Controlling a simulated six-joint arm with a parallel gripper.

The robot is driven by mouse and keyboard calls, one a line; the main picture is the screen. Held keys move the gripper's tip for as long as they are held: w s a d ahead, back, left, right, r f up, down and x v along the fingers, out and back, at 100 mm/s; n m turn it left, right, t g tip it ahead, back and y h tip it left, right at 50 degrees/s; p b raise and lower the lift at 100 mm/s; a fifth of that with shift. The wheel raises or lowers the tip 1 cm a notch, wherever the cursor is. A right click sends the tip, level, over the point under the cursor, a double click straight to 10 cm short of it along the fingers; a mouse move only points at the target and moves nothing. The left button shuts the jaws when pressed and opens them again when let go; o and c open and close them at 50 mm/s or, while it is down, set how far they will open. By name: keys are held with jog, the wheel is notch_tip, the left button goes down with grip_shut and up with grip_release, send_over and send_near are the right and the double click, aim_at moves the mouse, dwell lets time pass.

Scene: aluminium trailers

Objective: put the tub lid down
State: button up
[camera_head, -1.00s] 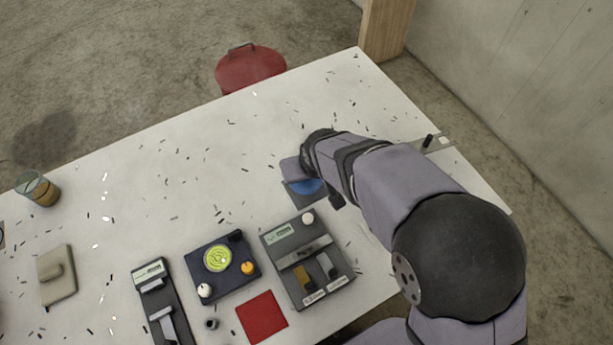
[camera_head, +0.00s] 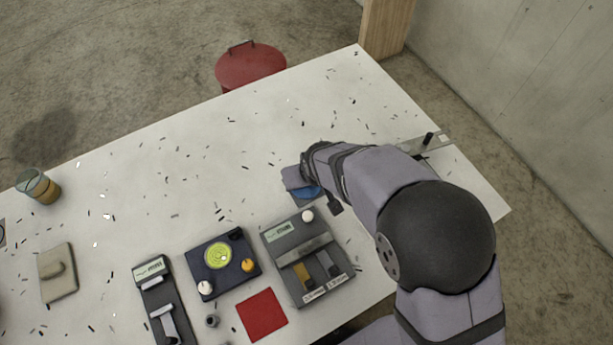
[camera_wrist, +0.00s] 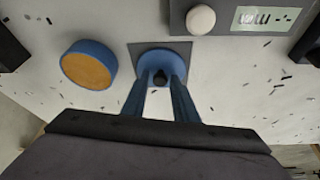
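The tub lid is a blue disc with a dark knob (camera_wrist: 160,76). My gripper (camera_wrist: 160,84) points down at it, with one finger on each side of the knob, apparently shut on it. The lid is over a dark grey square (camera_wrist: 187,47); whether it touches the square I cannot tell. In the head view the blue lid (camera_head: 309,193) shows partly below my wrist, which hides the fingers. A round blue tub with an orange-brown inside (camera_wrist: 88,68) stands open left of the lid in the wrist view.
A grey device with a white knob (camera_head: 308,258) stands close to the lid. A dark panel with a green dial (camera_head: 222,267), a red square (camera_head: 262,314) and a narrow device (camera_head: 162,300) lie further left. The white table (camera_head: 200,160) has scattered dark flecks. A metal strip (camera_head: 437,141) lies right.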

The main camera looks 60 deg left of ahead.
jog(key=shift+o, duration=0.3)
jog(key=shift+r+p, duration=0.4)
jog(key=shift+r, duration=0.1)
jog(key=b+v, duration=0.2)
jog(key=v, duration=1)
jog(key=shift+b, duration=0.35)
